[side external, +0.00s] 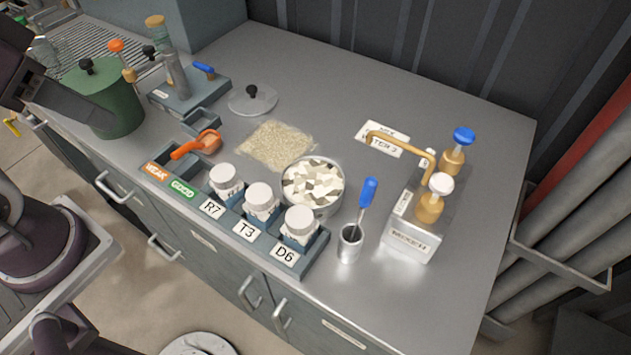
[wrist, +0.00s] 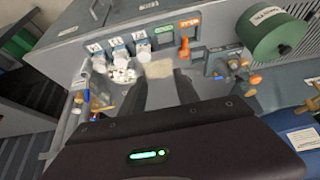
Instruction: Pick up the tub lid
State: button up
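A clear round lid with a black knob (side external: 252,98) lies flat on the grey counter in the side view, behind the pale grain patch. I cannot make it out in the wrist view, where my right finger covers part of that area. A round metal tub (side external: 314,188) of white and tan chunks stands uncovered on the counter. My gripper (wrist: 165,74) is open and empty, its two dark fingers spread apart. In the side view my dark arm is at the upper left, overlapping the green drum, away from the lid.
The green drum (side external: 108,95) and a lever stand (side external: 190,90) are left of the lid. An orange scoop (side external: 200,145) and a tray of white-capped jars (side external: 260,200) line the front. A metal cup (side external: 350,243) and brass-fitted box (side external: 415,225) stand right. The counter behind the lid is clear.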

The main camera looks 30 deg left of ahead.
jog(key=o, duration=0.3)
jog(key=w+a+r+m+g, duration=0.1)
jog(key=w+r+m, duration=0.1)
jog(key=w, duration=0.4)
jog(key=w+r+m+g, duration=0.1)
jog(key=w+r+m, duration=0.15)
jog(key=w, duration=0.35)
jog(key=m+g, duration=0.4)
jog(key=m, duration=1)
send_over(251, 87)
notch_tip(251, 87, down, 22)
jog(key=shift+s+d+r, duration=0.15)
jog(key=shift+r, duration=0.1)
notch_tip(251, 87, down, 7)
jog(key=shift+f, duration=0.1)
grip_shut()
